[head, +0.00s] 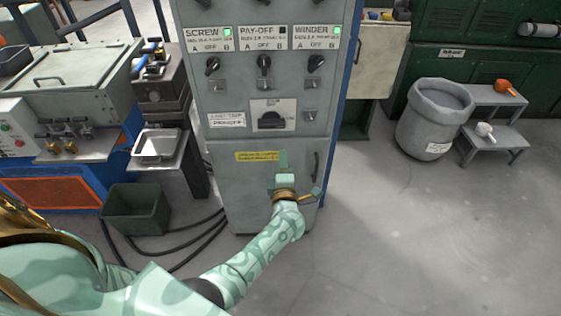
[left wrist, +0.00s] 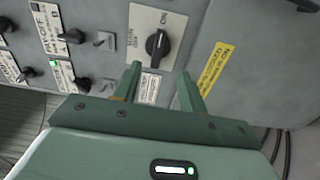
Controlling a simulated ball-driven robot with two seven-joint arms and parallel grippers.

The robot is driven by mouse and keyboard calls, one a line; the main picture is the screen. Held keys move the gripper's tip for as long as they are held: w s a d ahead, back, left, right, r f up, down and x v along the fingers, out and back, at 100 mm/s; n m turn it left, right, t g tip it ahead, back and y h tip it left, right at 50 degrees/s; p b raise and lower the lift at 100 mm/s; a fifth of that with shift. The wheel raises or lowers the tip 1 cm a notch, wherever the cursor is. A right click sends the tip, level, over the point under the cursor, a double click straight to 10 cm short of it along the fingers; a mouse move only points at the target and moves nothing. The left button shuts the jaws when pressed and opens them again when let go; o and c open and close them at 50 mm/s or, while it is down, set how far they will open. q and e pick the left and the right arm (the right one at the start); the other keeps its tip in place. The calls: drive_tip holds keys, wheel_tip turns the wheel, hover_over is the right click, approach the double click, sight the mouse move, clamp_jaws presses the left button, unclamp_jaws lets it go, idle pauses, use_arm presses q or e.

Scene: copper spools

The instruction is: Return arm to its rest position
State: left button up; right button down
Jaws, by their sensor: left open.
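My left arm reaches up from the lower left in the head view to the front of a grey control cabinet (head: 215,175). My left gripper (head: 298,177) is open and empty in front of the cabinet's lower door, below the large black rotary switch (head: 271,120). In the left wrist view the two green fingers of the gripper (left wrist: 159,78) stand apart, with the rotary switch (left wrist: 157,44) beyond them. Nothing is between the fingers, and they look clear of the switch. My right gripper is not in view.
Three knobs labelled SCREW (head: 212,66), PAY-OFF (head: 264,64) and WINDER (head: 316,64) sit higher on the cabinet. A dark green bin (head: 137,211) and black cables stand left of it. A grey barrel (head: 434,120) and step stool (head: 497,140) are at right. The right floor is clear.

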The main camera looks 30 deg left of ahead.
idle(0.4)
use_arm(q)
drive_tip(key=d+f+m+h, duration=0.5)
drive_tip(key=d+m+h, duration=0.1)
drive_tip(key=m, duration=0.3)
drive_tip(key=s+d+f+m+g+h, duration=0.2)
drive_tip(key=s+f+m+g, duration=0.1)
drive_tip(key=s+f+m, duration=0.5)
drive_tip(key=s+d+f+m+g+h, duration=0.25)
drive_tip(key=s+f, duration=0.25)
drive_tip(key=f, duration=0.5)
drive_tip(key=s+a+f+m+g, duration=0.2)
drive_tip(key=s+f+g, duration=0.1)
drive_tip(key=s, duration=1)
drive_tip(key=s+a+f+m+g+y, duration=0.1)
drive_tip(key=s+a+f+m+g, duration=0.2)
drive_tip(key=s, duration=1)
drive_tip(key=s+a+f+m+g, duration=0.3)
drive_tip(key=s+f, duration=0.3)
drive_tip(key=s, duration=0.7)
drive_tip(key=shift+s+a+f, duration=0.25)
drive_tip(key=shift+s+f, duration=0.15)
